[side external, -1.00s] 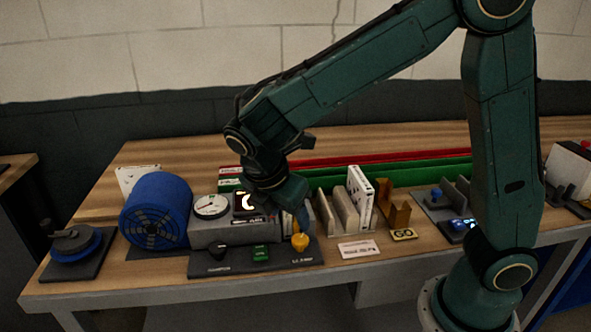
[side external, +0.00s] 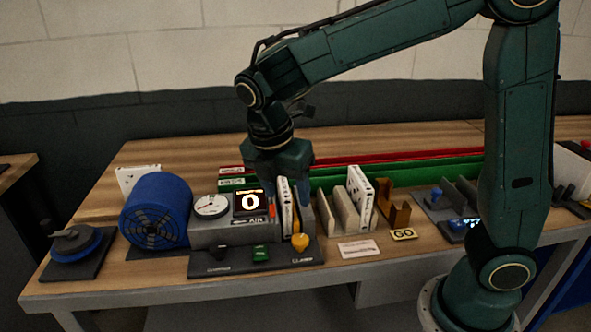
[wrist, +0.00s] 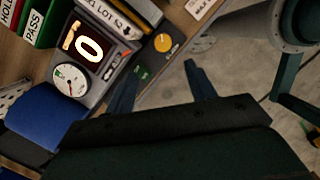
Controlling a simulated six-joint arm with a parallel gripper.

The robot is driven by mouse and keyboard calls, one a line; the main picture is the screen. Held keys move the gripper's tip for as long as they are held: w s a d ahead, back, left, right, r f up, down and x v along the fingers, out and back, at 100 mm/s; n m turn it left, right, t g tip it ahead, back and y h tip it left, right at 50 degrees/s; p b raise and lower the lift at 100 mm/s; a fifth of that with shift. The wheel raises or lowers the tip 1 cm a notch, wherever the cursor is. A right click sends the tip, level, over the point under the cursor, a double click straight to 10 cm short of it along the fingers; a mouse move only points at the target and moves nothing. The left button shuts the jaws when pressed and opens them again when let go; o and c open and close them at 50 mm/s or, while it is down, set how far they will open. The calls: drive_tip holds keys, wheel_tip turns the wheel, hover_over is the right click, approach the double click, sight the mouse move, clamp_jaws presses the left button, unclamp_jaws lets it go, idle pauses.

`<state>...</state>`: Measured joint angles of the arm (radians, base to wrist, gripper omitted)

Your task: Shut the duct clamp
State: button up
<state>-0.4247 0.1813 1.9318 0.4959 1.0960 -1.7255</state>
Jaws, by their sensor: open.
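A yellow-orange knob (side external: 300,242), apparently the duct clamp's control, stands at the right end of the dark front plate; its label is too blurred to read surely. It also shows in the wrist view (wrist: 163,43), beyond my fingertips. Directly behind it, a boxed filter (side external: 286,205) stands upright at the right end of the grey gauge unit (side external: 222,233). Its marked edge (wrist: 105,18) shows in the wrist view. My gripper (wrist: 160,66) is open and empty. In the side view it hangs above and behind the filter and knob, touching neither as far as I can see.
The unit carries a round gauge (side external: 210,205) and a display (side external: 249,203) reading 0. A blue ribbed duct roll (side external: 157,210) lies to the left. Upright dividers (side external: 340,215) stand to the right.

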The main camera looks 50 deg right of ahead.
sight(300, 239)
drive_tip(key=d+f+n+y, duration=0.1)
drive_tip(key=f, duration=0.3)
drive_tip(key=d+f+n+y, duration=0.1)
drive_tip(key=f, duration=0.3)
drive_tip(key=s+d+f, duration=0.1)
drive_tip(key=f, duration=0.4)
drive_tip(key=shift+d+n+y, duration=0.25)
drive_tip(key=shift+n+y, duration=0.15)
drive_tip(key=shift+w+r+n, duration=0.1)
drive_tip(key=shift+n, duration=0.3)
drive_tip(key=n, duration=0.3)
drive_tip(key=shift+n, duration=0.4)
wheel_tip(300, 239, up, 16)
drive_tip(key=s+m+t, duration=0.1)
drive_tip(key=s+m, duration=0.1)
drive_tip(key=m, duration=0.2)
drive_tip(key=shift+s+d, duration=0.3)
drive_tip(key=shift+d, duration=0.15)
drive_tip(key=shift+m, duration=0.3)
